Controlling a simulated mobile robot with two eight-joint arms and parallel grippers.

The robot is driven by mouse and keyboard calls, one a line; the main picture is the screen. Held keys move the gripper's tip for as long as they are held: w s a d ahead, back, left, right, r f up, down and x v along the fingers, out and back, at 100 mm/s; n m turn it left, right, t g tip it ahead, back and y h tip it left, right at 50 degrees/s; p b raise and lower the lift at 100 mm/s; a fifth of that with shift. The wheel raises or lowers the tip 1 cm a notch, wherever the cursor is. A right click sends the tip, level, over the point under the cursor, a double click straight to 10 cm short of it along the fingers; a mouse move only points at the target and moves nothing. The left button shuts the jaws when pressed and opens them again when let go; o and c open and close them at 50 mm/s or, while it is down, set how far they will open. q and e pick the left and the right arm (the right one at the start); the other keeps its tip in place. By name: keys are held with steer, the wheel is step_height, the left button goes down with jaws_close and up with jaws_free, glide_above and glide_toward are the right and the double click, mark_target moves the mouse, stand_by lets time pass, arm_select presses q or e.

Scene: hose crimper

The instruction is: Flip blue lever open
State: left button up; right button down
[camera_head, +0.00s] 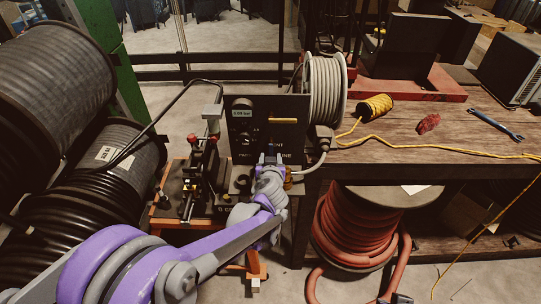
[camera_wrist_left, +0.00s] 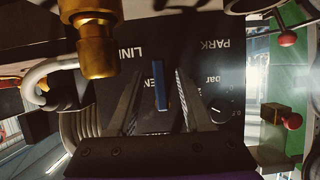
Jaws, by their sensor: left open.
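The blue lever (camera_wrist_left: 161,84) shows in the left wrist view as a short narrow bar on the dark lettered panel (camera_wrist_left: 215,65). My left gripper (camera_wrist_left: 158,80) is open, with one finger on each side of the lever. I cannot tell whether either finger touches it. In the head view my left gripper (camera_head: 271,158) is at the lower front of the black control panel (camera_head: 262,137), and the gripper and wrist hide most of the lever area there. My right gripper is not in view.
A brass fitting (camera_wrist_left: 95,40) with a grey hose is close beside the gripper in the wrist view. Red-knobbed levers (camera_head: 204,141) stand left of the panel. A grey hose reel (camera_head: 325,90) and a wooden bench (camera_head: 455,125) are to the right; large black hose spools (camera_head: 60,85) fill the left.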

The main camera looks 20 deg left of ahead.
arm_select(q)
steer(key=v, duration=0.8)
